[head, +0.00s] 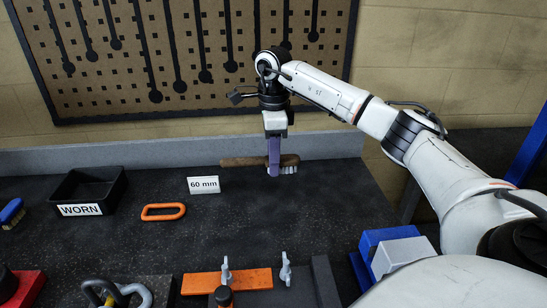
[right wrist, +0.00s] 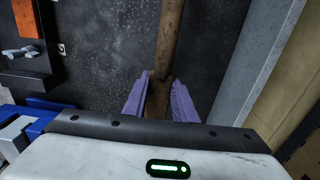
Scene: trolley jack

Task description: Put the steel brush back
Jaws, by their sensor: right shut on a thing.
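The steel brush (head: 240,161) has a brown wooden handle and pale bristles. It lies roughly level near the back of the dark bench, bristles to the right in the head view. My right gripper (head: 274,168), with purple fingers, is shut on it and hides part of it. The right wrist view shows the brown handle (right wrist: 168,45) running between the fingers (right wrist: 158,98). I cannot tell whether the brush touches the bench. My left gripper is not in view.
A pegboard (head: 120,60) with black tool outlines hangs behind. A black "WORN" bin (head: 112,190), a "60 mm" card (head: 203,185), an orange ring (head: 163,212) and a blue brush (head: 12,213) are to the left. An orange block (head: 240,281) is in front. The bench middle is clear.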

